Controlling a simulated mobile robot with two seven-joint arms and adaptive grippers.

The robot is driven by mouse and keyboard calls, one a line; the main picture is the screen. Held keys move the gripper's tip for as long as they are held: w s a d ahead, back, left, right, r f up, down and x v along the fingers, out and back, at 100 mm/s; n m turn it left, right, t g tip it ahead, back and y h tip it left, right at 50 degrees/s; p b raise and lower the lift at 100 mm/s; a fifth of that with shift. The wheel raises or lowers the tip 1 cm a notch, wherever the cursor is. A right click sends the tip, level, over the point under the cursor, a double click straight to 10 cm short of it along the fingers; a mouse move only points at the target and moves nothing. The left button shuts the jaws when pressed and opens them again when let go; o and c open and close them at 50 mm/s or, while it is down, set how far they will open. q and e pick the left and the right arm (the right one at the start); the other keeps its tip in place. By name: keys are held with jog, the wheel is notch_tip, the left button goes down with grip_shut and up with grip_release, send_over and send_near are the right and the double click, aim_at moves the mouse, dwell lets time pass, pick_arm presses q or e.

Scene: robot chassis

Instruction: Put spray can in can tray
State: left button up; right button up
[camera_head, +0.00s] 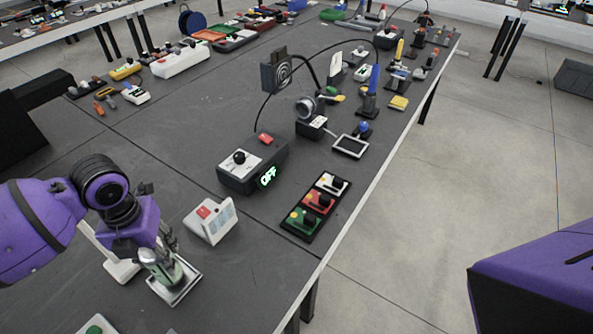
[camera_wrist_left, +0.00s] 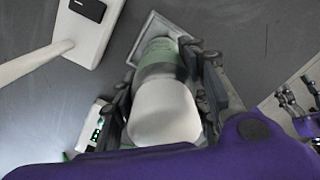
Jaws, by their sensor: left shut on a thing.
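The spray can (camera_head: 170,275), green with a pale, rounded end, is in my left gripper (camera_head: 165,255). In the left wrist view, the can (camera_wrist_left: 165,110) sits between both fingers (camera_wrist_left: 163,90), with its green part over the tray. The can tray (camera_head: 190,291) is a small square with a pale rim on the table at lower left. Its rim also shows in the left wrist view (camera_wrist_left: 143,38). My right gripper (camera_wrist_left: 298,103) shows small at the right of the wrist view, fingers apart and empty.
A white device with a red button (camera_head: 212,220) stands just right of the tray. A white-based object (camera_head: 122,270) lies left of it. A dark box with a green OFF display (camera_head: 252,165) and a panel of coloured switches (camera_head: 316,206) are farther back. The table between tray and right edge is clear.

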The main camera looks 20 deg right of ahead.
pick_arm(q)
jog(key=shift+f, duration=0.8)
jog(key=shift+f, duration=0.1)
jog(key=shift+f, duration=0.15)
jog(key=o, duration=1.5)
notch_tip(320, 180, up, 12)
jog(key=shift+r, duration=0.25)
